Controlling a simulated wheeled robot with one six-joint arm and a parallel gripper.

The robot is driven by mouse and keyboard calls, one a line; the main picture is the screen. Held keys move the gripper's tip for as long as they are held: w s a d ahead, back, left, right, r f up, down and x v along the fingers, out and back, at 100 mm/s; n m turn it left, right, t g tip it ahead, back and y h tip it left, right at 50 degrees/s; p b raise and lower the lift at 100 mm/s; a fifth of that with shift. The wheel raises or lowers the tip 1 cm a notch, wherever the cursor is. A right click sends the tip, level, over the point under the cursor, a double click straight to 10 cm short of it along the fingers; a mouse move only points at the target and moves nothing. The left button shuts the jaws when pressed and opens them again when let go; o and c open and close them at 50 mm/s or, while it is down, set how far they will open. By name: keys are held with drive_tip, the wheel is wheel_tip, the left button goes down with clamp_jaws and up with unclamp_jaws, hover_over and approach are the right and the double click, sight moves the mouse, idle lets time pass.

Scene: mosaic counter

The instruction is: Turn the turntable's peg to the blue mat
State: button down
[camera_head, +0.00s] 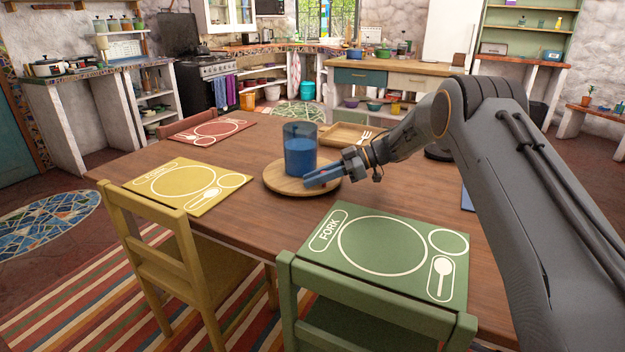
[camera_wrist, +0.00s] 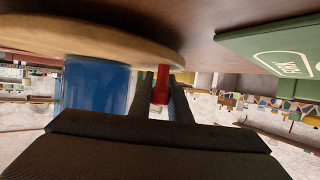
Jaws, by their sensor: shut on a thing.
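The round wooden turntable (camera_head: 275,184) lies on the table and carries a blue cylinder (camera_head: 300,155) with a see-through upper part. My gripper (camera_head: 315,180) reaches in from the right, low over the turntable's front right part. In the wrist view, which is upside down, a red peg (camera_wrist: 160,88) stands on the turntable (camera_wrist: 90,38) near its rim. My gripper (camera_wrist: 160,80) is shut on it, one finger on each side. In the head view my fingers mostly hide the peg. A sliver of the blue mat (camera_head: 467,199) shows at the right, mostly hidden by my arm.
A green mat (camera_head: 345,265) lies in front, a yellow mat (camera_head: 150,190) at the left and a red mat (camera_head: 205,137) at the back left. A wooden tray (camera_head: 338,139) with cutlery sits behind the turntable. The blue cylinder (camera_wrist: 95,85) stands close beside my fingers.

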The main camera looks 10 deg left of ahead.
drive_tip(key=shift+s+d+f, duration=0.15)
drive_tip(key=shift+d+f, duration=0.25)
drive_tip(key=c, duration=1.7)
unclamp_jaws()
drive_tip(key=shift+d+r, duration=0.2)
drive_tip(key=shift+d, duration=0.05)
drive_tip(key=shift+o, duration=0.2)
drive_tip(key=shift+a+r, duration=0.1)
drive_tip(key=shift+a, duration=0.3)
drive_tip(key=shift+b+v, duration=0.45)
drive_tip(key=shift+v, duration=3.45)
